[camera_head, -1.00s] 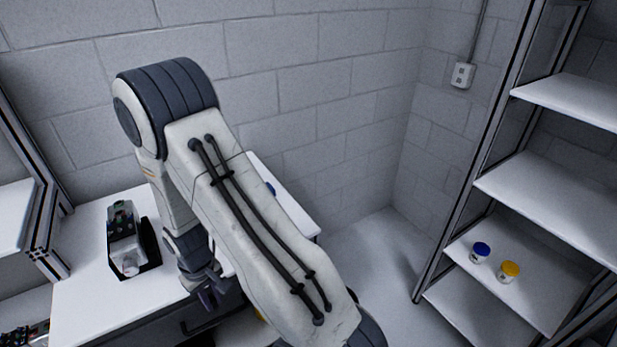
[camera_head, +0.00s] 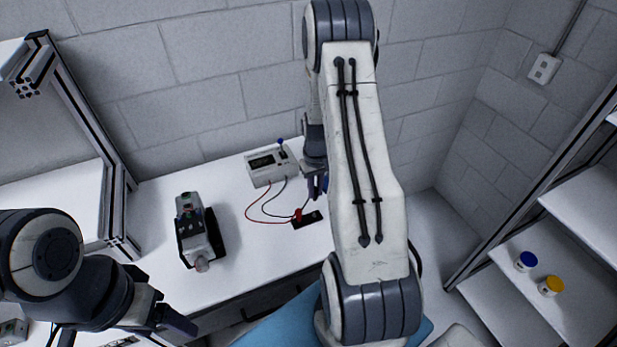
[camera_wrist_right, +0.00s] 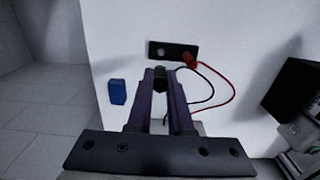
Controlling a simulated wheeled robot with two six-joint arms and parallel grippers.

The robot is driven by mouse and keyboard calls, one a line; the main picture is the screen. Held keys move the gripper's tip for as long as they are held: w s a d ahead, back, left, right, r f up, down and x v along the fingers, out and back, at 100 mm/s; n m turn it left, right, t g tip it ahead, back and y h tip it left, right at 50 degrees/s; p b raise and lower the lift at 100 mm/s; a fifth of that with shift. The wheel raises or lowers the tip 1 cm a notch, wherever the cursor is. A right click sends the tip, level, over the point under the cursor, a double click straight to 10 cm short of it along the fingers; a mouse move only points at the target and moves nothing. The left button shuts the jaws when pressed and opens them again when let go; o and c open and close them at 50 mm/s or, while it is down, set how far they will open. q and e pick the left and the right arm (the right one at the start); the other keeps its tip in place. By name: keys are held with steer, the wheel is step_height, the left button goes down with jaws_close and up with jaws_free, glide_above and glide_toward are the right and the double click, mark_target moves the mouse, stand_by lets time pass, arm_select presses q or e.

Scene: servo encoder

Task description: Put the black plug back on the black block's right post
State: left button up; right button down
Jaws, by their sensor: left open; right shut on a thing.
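The black block (camera_head: 312,218) lies near the table's right edge, with a red plug (camera_head: 298,215) on its left post. The right wrist view shows the block (camera_wrist_right: 173,50) with that red plug (camera_wrist_right: 189,60) at one end and a bare, pale post (camera_wrist_right: 160,52) at the other. My right gripper (camera_head: 316,190) is over the table behind the block. It is shut on the black plug (camera_wrist_right: 160,80), whose black lead (camera_wrist_right: 190,106) trails beside the fingers. The plug is apart from the post. My left gripper (camera_head: 172,318) is open and empty at the lower left.
A grey meter (camera_head: 270,164) with a small blue-topped lever stands at the back, its red and black leads on the table. A grey device in a black tray (camera_head: 216,235) is at left. A blue block (camera_wrist_right: 117,92) lies beside my right gripper. Shelves stand at right.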

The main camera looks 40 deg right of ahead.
mark_target(315, 199)
steer(key=shift+w+f+b, duration=0.1)
steer(key=shift+f+b, duration=0.5)
steer(key=shift+f, duration=0.25)
steer(key=shift+f+b, duration=2.05)
steer(key=shift+f, duration=0.7)
steer(key=shift+f, duration=0.2)
steer(key=c, duration=0.8)
jaws_free()
steer(key=shift+o, duration=0.2)
